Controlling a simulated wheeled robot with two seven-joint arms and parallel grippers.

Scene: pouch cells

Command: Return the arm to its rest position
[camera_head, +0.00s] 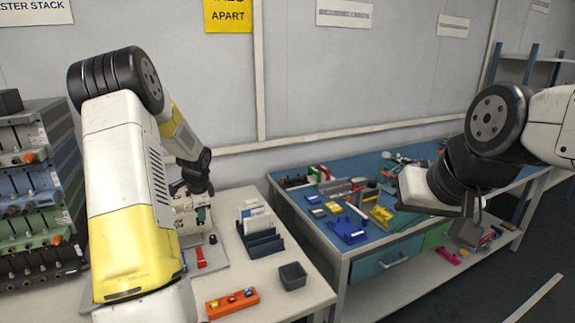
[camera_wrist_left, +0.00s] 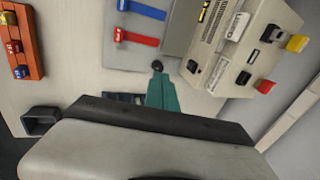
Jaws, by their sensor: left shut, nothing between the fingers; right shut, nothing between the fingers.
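My left arm (camera_head: 120,180) reaches in from the left, its wrist (camera_head: 195,172) bent down over the white table. My right arm comes in from the right, and my right gripper (camera_head: 477,208) hangs shut and empty over the right part of the blue bench.
The white table holds a red handle (camera_head: 200,257), an orange tray (camera_head: 218,309), an empty dark bin (camera_head: 292,276) and a slotted rack (camera_head: 263,245). A box with yellow and red buttons (camera_wrist_left: 235,45) stands close to my left fingers. The blue bench (camera_head: 310,222) holds several parts.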

